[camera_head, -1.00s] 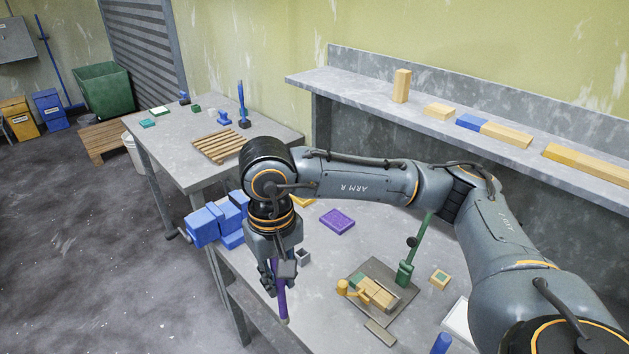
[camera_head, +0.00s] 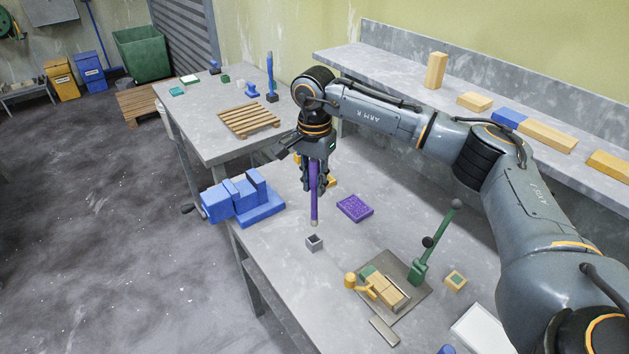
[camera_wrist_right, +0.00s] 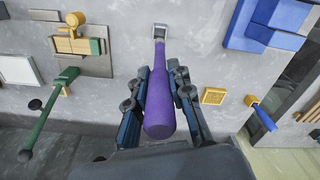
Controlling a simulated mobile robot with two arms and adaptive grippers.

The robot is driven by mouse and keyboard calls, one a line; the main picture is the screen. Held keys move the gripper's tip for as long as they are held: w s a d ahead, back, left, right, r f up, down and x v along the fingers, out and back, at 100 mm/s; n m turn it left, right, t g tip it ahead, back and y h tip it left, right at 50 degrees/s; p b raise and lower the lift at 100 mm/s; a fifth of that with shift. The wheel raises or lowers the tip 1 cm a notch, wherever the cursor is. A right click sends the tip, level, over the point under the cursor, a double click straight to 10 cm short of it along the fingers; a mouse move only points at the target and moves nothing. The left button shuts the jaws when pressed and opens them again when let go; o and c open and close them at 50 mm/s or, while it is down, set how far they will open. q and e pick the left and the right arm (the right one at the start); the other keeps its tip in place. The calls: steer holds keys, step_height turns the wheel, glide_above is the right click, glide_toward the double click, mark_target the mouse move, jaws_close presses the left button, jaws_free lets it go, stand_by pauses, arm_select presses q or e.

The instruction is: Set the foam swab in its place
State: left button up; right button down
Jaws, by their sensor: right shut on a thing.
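The foam swab (camera_head: 314,206) is a purple rod with a small pale tip at its lower end. My right gripper (camera_head: 314,182) is shut on it and holds it upright, tip down, above the workbench. A small grey square holder with an open top (camera_head: 314,243) stands on the bench, just below the tip in the head view. In the right wrist view the swab (camera_wrist_right: 160,105) lies between the fingers, and its far end lines up with the grey holder (camera_wrist_right: 161,30). A gap between tip and holder shows in the head view. My left gripper is not in view.
A blue vise (camera_head: 240,200) sits at the bench's left edge. A purple pad (camera_head: 355,208) lies right of the swab. A press with a green lever (camera_head: 420,268) stands on a plate at front right. A shelf (camera_head: 400,80) with blocks runs behind.

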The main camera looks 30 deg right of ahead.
mark_target(314, 213)
steer(key=shift+a, duration=0.1)
steer(key=shift+f, duration=0.15)
steer(key=shift+s+f+b, duration=0.1)
steer(key=shift+f+b, duration=0.55)
steer(key=shift+b, duration=0.05)
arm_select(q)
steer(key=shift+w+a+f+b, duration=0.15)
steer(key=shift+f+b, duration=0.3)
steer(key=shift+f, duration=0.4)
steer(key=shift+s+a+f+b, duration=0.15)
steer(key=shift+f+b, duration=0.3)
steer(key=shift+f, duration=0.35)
arm_select(e)
steer(key=shift+f, duration=1.4)
arm_select(q)
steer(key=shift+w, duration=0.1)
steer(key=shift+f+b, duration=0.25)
steer(key=shift+b, duration=0.05)
arm_select(e)
steer(key=shift+f, duration=0.2)
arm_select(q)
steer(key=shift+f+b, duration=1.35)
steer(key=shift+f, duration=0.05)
arm_select(e)
steer(key=shift+f, duration=2)
